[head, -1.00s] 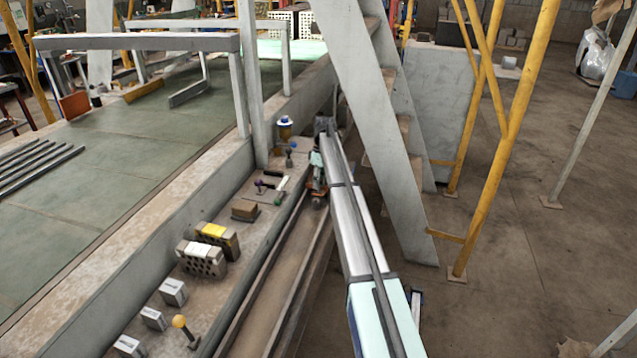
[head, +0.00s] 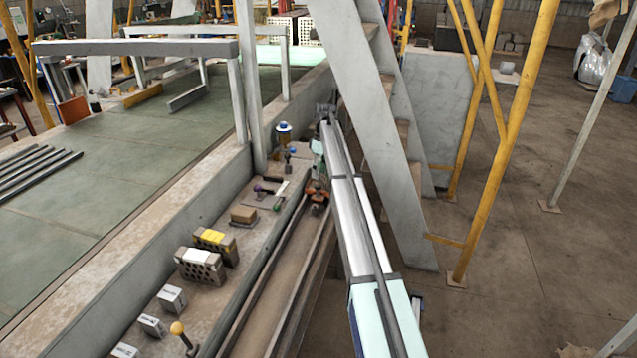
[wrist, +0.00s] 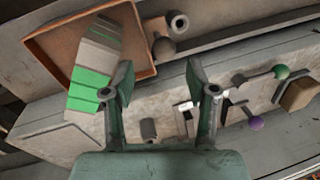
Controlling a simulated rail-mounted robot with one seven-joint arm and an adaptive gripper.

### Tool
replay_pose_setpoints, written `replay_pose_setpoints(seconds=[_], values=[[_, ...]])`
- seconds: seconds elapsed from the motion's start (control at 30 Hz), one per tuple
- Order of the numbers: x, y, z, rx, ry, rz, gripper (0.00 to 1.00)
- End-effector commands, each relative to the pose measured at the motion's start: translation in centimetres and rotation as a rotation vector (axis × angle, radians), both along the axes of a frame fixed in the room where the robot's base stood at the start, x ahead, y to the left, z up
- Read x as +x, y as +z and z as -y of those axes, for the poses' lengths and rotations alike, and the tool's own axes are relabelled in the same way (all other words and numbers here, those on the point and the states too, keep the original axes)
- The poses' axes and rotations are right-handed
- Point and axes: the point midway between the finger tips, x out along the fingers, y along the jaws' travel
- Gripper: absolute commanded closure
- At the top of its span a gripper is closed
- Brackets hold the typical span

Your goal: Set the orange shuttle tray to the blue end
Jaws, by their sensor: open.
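The orange shuttle tray (wrist: 139,75) is at the upper left of the wrist view, a shallow box with a thin rim. In the head view a small orange patch of it (head: 318,196) shows in the rail channel beside my arm, and most of it is hidden. A pale block with green bands (wrist: 95,65) overlaps the tray's left side in the wrist view. My gripper (wrist: 160,85) is open and empty, below and right of the tray in that view; I see no contact. A blue-topped cylinder (head: 284,132) stands at the far end of the ledge, with a blue knob (head: 292,149) near it.
Green (wrist: 281,72) and purple (wrist: 256,122) knobs and a brown block (wrist: 298,95) lie to the right of my gripper. Hollow bricks (head: 200,265) and a yellow-knobbed lever (head: 178,329) line the nearer ledge. A grey sloping stair beam (head: 365,110) stands right beside my arm.

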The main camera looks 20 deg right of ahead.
Motion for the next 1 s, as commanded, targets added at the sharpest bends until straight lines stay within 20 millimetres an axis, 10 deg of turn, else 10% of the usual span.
replay_pose_setpoints(seconds=[0.33,1.0], values=[[0.8,5.0,0.7,-0.001,0.0,0.002,0.43],[0.2,5.9,0.9,-0.017,-0.021,-0.008,0.43]])
